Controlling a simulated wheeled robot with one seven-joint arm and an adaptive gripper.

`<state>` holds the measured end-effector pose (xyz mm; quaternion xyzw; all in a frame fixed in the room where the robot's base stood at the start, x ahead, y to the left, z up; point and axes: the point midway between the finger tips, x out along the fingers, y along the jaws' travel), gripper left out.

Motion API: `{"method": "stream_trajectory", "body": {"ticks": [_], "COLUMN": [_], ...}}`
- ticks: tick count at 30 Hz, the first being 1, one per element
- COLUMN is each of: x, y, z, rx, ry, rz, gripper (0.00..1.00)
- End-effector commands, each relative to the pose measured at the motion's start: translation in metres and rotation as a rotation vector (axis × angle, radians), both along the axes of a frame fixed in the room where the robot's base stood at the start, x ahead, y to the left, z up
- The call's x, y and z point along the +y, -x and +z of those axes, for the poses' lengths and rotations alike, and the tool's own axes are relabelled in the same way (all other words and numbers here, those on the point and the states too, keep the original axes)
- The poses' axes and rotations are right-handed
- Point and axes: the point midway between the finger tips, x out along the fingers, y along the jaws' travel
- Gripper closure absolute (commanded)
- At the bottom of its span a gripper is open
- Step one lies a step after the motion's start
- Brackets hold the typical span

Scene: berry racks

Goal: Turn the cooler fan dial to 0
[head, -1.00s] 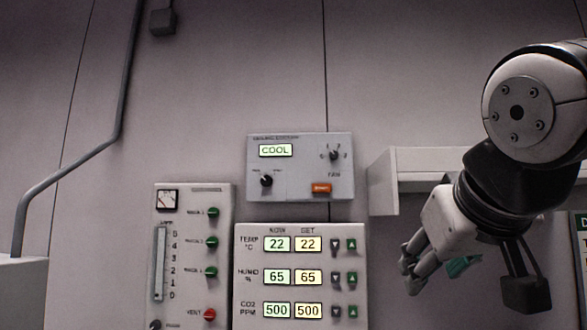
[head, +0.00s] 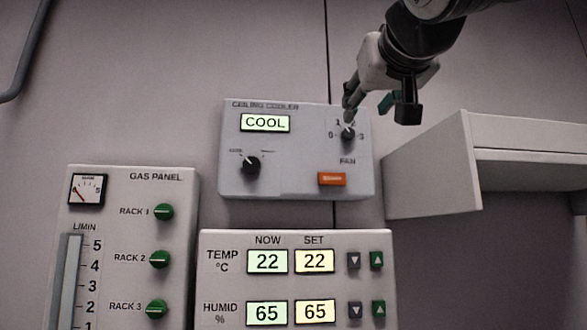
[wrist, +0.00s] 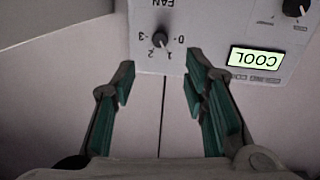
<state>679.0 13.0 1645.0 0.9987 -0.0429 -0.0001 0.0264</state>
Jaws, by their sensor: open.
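The fan dial (head: 347,132) is a small black knob with a white pointer, at the upper right of the ceiling cooler panel (head: 290,185). Marks 0 to 3 surround it. Its pointer is up, seemingly nearer 1. The dial also shows in the wrist view (wrist: 160,40), upside down, just beyond and between my open fingertips. My gripper (head: 350,108) is in front of the panel's top right corner, just above the dial in the head view. In the wrist view my gripper (wrist: 160,82) has its fingers apart with nothing between them.
The cooler has a lit COOL display (head: 265,123), a second black knob (head: 250,165) and an orange switch (head: 332,179). The gas panel (head: 150,190) and a temperature and humidity panel (head: 215,250) are below. A white shelf unit (head: 435,170) juts out at the right.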

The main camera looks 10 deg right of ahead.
Motion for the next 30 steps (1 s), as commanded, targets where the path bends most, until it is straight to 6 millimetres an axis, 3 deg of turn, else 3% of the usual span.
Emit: {"method": "stream_trajectory", "body": {"ticks": [9, 15, 21, 30], "x": [-0.005, -0.008, -0.009, -0.009], "y": [-0.064, -0.095, -0.11, -0.112], "z": [-0.001, 0.0, 0.0, -0.001], "rx": [0.005, 0.004, 0.002, 0.002], "ry": [0.0, -0.001, -0.001, -0.001], "rz": [0.001, 0.001, 0.001, 0.001], "gripper": [0.6, 0.6, 0.6, 0.6]}}
